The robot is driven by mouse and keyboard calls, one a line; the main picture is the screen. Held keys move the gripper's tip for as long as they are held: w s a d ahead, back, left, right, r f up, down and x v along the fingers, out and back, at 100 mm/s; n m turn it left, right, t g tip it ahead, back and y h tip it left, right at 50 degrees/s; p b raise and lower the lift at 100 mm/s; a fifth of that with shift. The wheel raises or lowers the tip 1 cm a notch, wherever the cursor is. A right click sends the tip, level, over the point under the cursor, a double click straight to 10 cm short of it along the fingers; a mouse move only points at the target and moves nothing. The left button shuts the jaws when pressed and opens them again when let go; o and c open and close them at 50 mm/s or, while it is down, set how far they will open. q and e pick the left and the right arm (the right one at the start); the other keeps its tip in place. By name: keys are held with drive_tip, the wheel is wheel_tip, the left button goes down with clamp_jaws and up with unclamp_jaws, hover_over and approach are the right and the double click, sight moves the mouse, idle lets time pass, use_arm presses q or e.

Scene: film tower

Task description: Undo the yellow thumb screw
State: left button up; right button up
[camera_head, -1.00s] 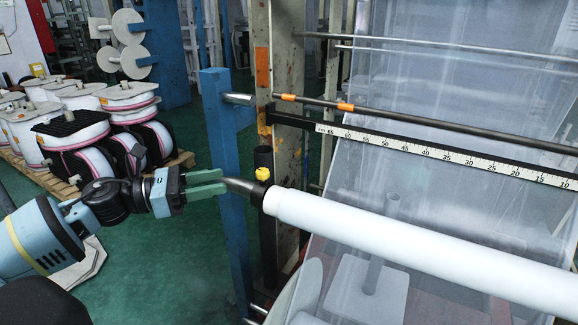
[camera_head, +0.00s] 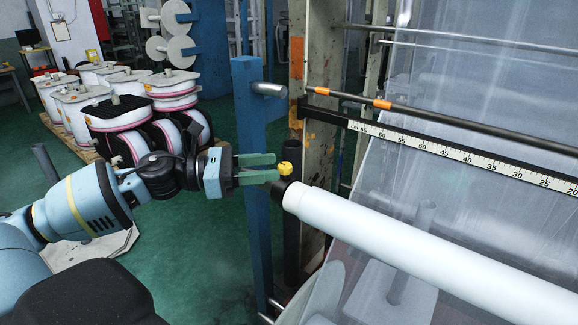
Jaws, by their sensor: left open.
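The yellow thumb screw (camera_head: 286,168) sits on top of the black collar (camera_head: 281,187) at the left end of the white roll (camera_head: 400,240). My left gripper (camera_head: 276,167) comes in from the left with its two green fingers spread, one above the other in the picture. The fingertips are just left of the thumb screw, close to it. I cannot tell whether they touch it. Nothing shows between the fingers. My right gripper is not in the picture.
A blue post (camera_head: 250,130) stands behind the left fingers. A white ruler bar (camera_head: 440,150) and a dark rod (camera_head: 450,120) cross above the roll. Clear film (camera_head: 460,80) hangs at the right. Wrapped spools (camera_head: 115,110) stand on a pallet at the left.

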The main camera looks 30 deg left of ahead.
sight(283, 165)
use_arm(q)
drive_tip(key=shift+b+x, duration=0.45)
drive_tip(key=shift+x, duration=0.5)
drive_tip(key=shift+w+d+r, duration=0.1)
drive_tip(key=shift+w+d, duration=0.15)
drive_tip(key=shift+d, duration=0.05)
drive_tip(key=shift+x, duration=0.8)
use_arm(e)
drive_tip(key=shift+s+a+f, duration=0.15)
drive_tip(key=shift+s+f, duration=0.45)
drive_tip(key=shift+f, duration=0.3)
use_arm(q)
drive_tip(key=shift+w, duration=0.1)
drive_tip(key=c, duration=0.9)
drive_tip(key=shift+c, duration=0.2)
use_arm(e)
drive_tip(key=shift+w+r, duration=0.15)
